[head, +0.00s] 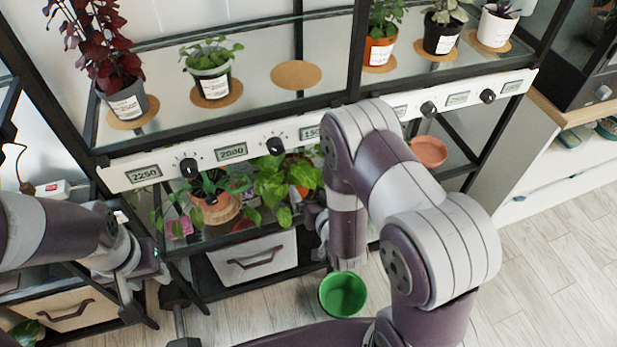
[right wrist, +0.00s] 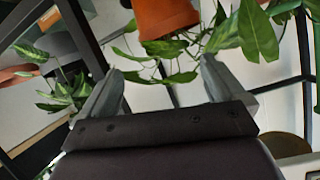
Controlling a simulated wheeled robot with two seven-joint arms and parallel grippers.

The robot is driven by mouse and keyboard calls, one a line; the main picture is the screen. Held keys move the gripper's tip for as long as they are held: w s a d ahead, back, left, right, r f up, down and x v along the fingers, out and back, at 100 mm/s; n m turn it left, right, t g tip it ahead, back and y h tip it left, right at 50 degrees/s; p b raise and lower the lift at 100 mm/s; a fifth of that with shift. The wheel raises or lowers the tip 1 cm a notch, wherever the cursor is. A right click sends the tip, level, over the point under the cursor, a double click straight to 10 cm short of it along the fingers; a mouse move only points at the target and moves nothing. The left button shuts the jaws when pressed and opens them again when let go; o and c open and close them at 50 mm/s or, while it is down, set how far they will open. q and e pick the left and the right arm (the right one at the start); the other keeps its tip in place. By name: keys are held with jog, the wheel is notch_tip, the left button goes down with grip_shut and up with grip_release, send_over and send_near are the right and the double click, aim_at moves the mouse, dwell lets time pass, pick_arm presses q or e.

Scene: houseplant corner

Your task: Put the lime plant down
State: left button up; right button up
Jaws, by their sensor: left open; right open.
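A plant with bright green leaves (head: 270,185), which looks like the lime plant, stands on the lower shelf in the head view. An orange pot (head: 301,190) shows at its right side, partly hidden by leaves. In the right wrist view, an orange pot (right wrist: 165,18) and trailing leaves (right wrist: 262,30) lie beyond my right gripper's fingertips (right wrist: 160,68). The right gripper is open, with no pot between its fingers. In the head view, it (head: 317,228) is beside the plant, partly hidden by my arm. My left gripper (head: 140,285) is open and empty, left of the drawer.
Another potted plant (head: 212,190) stands left on the lower shelf. A bare cork mat (head: 296,75) lies on the upper shelf between potted plants. A terracotta dish (head: 428,151) is at the lower right.

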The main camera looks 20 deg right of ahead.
jog(key=s+r+n+g, duration=0.1)
jog(key=s+r+g, duration=0.4)
jog(key=s+g, duration=0.1)
jog(key=s+d+r+n+g, duration=0.1)
jog(key=s+r+n+g, duration=0.1)
jog(key=s+r+g, duration=0.3)
jog(key=s+g, duration=0.1)
jog(key=s, duration=0.3)
jog(key=shift+r, duration=0.2)
